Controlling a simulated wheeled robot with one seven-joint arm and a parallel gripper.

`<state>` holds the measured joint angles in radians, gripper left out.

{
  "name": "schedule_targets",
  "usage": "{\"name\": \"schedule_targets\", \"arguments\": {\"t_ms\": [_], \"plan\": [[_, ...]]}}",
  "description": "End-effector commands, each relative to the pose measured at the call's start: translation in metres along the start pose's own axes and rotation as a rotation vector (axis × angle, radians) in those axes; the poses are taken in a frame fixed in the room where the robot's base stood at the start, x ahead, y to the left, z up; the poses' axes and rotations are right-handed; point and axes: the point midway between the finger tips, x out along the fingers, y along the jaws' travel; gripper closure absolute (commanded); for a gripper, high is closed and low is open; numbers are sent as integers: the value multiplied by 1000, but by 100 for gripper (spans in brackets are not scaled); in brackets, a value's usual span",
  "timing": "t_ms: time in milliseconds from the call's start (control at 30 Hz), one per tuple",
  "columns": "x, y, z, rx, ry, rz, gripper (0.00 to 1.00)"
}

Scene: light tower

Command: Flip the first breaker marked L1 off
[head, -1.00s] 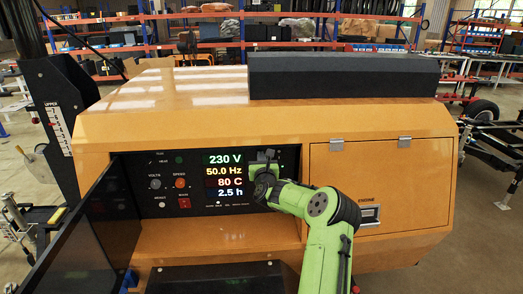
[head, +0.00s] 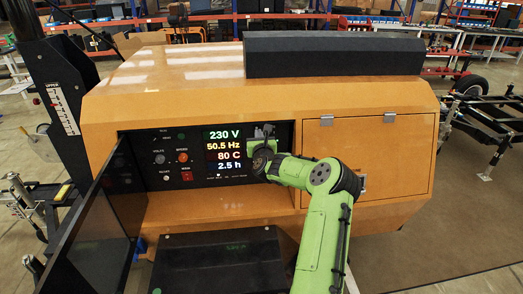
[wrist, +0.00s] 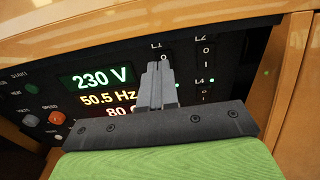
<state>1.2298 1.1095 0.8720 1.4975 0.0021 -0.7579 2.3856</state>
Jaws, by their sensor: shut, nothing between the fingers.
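The black control panel (head: 140,150) sits in the orange housing. In the wrist view the L1 label (wrist: 157,45) shows just above my fingertips, with a "0" mark below it. My gripper (wrist: 154,68) is shut and empty, its fingers pointing at the panel over the L1 column. The fingers hide the L1 switch, so I cannot tell its position or whether they touch it. The L2 label (wrist: 200,38) and L4 label (wrist: 201,80) are to the right. In the head view my gripper (head: 262,132) is at the panel's right part, right of the display.
The lit display (head: 223,150) reads 230 V, 50.5 Hz, 80 C and 2.5 h. Knobs and a red switch (head: 186,176) are left of it. An open dark door (head: 85,230) stands at the left. A closed orange door (head: 365,165) is at the right.

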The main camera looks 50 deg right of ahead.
Motion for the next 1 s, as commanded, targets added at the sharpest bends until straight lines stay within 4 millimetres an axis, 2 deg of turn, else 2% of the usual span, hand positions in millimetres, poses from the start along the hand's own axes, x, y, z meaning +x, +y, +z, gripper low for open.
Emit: {"name": "schedule_targets", "arguments": {"t_ms": [400,500,1000], "plan": [[-72,-1,2,-4,6,-1,100],[-82,-1,2,-2,6,-1,100],[-86,0,2,-2,6,-1,100]]}}
